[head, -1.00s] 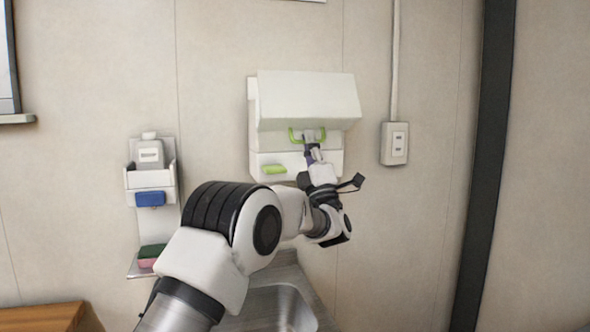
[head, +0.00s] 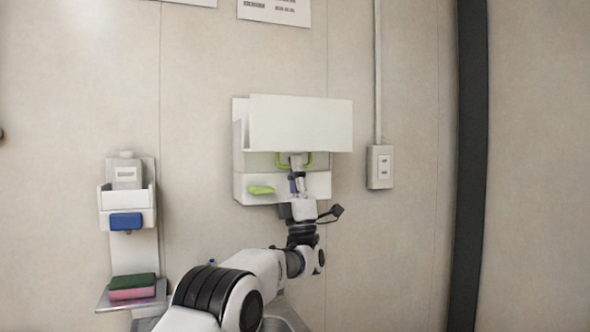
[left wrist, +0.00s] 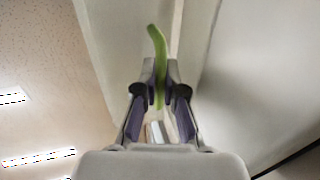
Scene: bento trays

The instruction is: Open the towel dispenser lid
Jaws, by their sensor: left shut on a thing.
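The white towel dispenser (head: 240,165) hangs on the wall. Its lid (head: 300,123) is swung partly out from the body, with its lower edge held away from the wall. A green handle (head: 308,160) sits at the lid's lower edge; it also shows in the left wrist view (left wrist: 158,45). My left gripper (head: 297,158) is below the lid, shut on the green handle. In the left wrist view, both fingers of the gripper (left wrist: 160,85) pinch the handle's strip. The inside of the dispenser is mostly hidden by the lid. My right gripper is out of view.
A second green handle (head: 261,190) is on the dispenser's lower part. A wall rack (head: 140,217) with a bottle (head: 127,173), a blue item (head: 126,221) and a sponge (head: 132,287) is at left. A switch box (head: 380,167) is at right.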

